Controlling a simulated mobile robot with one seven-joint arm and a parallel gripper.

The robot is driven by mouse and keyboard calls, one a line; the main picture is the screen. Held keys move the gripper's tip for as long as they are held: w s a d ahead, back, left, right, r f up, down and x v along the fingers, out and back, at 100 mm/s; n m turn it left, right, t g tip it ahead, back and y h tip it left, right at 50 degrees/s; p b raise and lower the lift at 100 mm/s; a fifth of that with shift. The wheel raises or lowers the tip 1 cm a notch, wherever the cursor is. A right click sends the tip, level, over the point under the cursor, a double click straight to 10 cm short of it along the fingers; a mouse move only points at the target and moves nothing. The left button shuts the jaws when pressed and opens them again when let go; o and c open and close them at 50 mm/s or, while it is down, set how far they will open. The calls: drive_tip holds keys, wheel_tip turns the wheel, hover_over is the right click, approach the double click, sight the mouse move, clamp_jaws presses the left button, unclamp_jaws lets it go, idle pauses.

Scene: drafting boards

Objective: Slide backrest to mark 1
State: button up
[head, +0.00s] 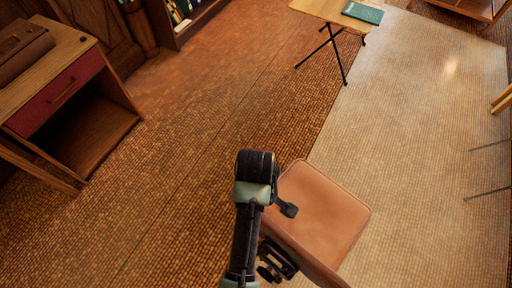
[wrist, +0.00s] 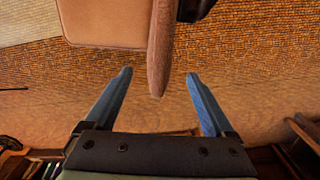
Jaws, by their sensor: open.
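A chair with a tan leather seat (head: 318,205) stands below the middle of the head view. Its backrest (head: 312,262) shows as a tan strip along the seat's near side, partly behind my arm. In the wrist view, the seat (wrist: 102,22) is at the top left and the backrest (wrist: 160,45) is seen edge-on. My gripper (wrist: 160,77) is open, its two blue fingers apart. The backrest's end appears between the fingertips, with a gap on each side; depth is hard to tell. A dark block (wrist: 195,9) sits beside the backrest. I see no mark 1.
A wooden desk (head: 105,105) with a red drawer stands at the left. A small folding table (head: 318,9) with a green book (head: 362,12) stands at the back. A bookcase (head: 192,22) is at the top left. The floor between them is clear.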

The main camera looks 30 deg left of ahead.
wheel_tip(320, 180, down, 10)
drive_tip(key=shift+r+b, duration=0.25)
drive_tip(key=shift+b, duration=0.1)
clamp_jaws()
idle(0.4)
